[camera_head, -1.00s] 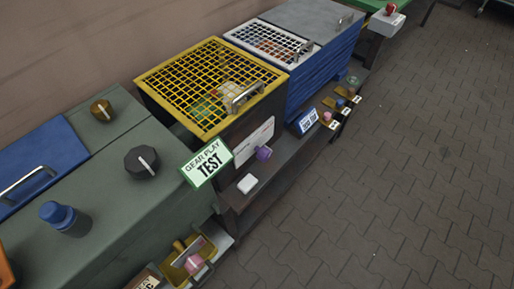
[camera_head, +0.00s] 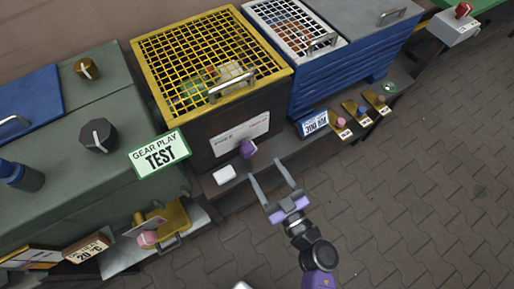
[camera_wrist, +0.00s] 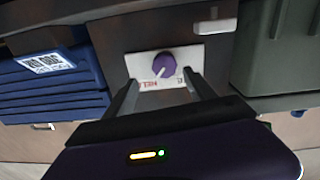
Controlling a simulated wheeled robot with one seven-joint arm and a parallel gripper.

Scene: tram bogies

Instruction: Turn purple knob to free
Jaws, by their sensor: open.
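The purple knob (camera_head: 248,148) sits on a white label plate (camera_head: 236,134) on the front of the dark box under a yellow grid lid. In the wrist view the knob (camera_wrist: 164,66) is round with a pale pointer line. The plate carries red lettering at the pointer's side, partly readable as "HELD", and dark lettering at right, mostly hidden by a finger. My gripper (camera_head: 270,181) is open and empty, in front of the knob and apart from it. In the wrist view its fingers (camera_wrist: 163,96) reach up toward the plate, below the knob and on either side.
A white block (camera_head: 224,175) lies on the ledge left of the knob. A "GEAR PLAY TEST" sign (camera_head: 159,153) stands further left. A blue box (camera_head: 340,75) and small colored knobs on plates (camera_head: 358,112) are to the right. The paved floor (camera_head: 430,190) is clear.

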